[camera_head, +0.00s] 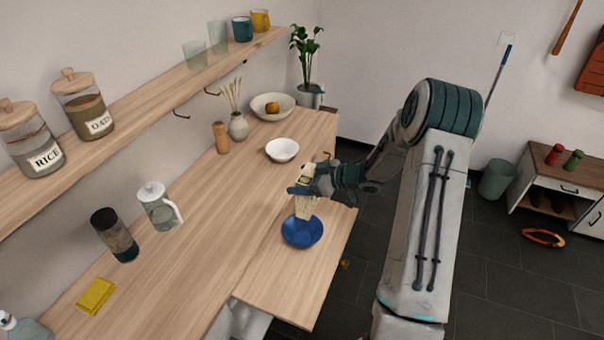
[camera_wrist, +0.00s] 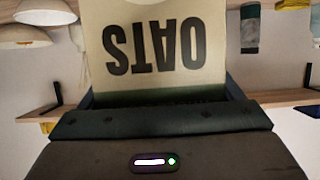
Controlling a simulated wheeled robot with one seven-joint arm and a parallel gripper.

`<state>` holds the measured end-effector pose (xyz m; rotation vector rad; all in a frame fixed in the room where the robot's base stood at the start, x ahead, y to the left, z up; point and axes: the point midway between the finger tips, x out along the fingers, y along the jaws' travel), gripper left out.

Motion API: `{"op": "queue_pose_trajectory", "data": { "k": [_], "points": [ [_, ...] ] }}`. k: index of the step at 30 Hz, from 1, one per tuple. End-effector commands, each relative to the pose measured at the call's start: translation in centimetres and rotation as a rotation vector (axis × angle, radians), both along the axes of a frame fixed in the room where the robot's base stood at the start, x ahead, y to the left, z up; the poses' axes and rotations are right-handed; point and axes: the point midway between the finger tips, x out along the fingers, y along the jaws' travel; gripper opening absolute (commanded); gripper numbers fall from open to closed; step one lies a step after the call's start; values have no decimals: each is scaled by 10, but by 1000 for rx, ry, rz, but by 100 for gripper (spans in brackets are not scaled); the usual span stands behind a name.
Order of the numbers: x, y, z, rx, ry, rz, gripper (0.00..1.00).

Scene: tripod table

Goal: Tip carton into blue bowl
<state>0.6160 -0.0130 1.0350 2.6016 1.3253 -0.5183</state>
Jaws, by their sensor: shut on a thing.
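My gripper (camera_head: 304,190) is shut on a cream carton (camera_head: 305,208) and holds it over the blue bowl (camera_head: 301,232). In the head view the carton's lower end hangs just above the bowl's far side, and its upper end shows above my fingers. In the wrist view the carton (camera_wrist: 155,42) fills the top middle, with the word OATS upside down. Its lower part there is hidden by my gripper. I cannot tell which end is open, whether anything is pouring, or what the bowl holds.
A white bowl (camera_head: 282,150) and a large bowl with a fruit (camera_head: 272,106) stand farther back. The counter (camera_head: 215,235) between is clear. A shelf (camera_head: 150,95) runs above.

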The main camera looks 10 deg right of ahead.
Motion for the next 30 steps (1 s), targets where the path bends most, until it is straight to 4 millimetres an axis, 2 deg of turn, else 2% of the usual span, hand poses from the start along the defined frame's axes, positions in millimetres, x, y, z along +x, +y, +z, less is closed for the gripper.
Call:
{"op": "queue_pose_trajectory", "data": {
  "k": [22,26,30],
  "points": [
    [0,0,-37,1,-1,0,39],
    [2,-1,-31,-60,-86,-2,39],
    [2,-1,-32,-57,-82,-1,39]
  ]
}}
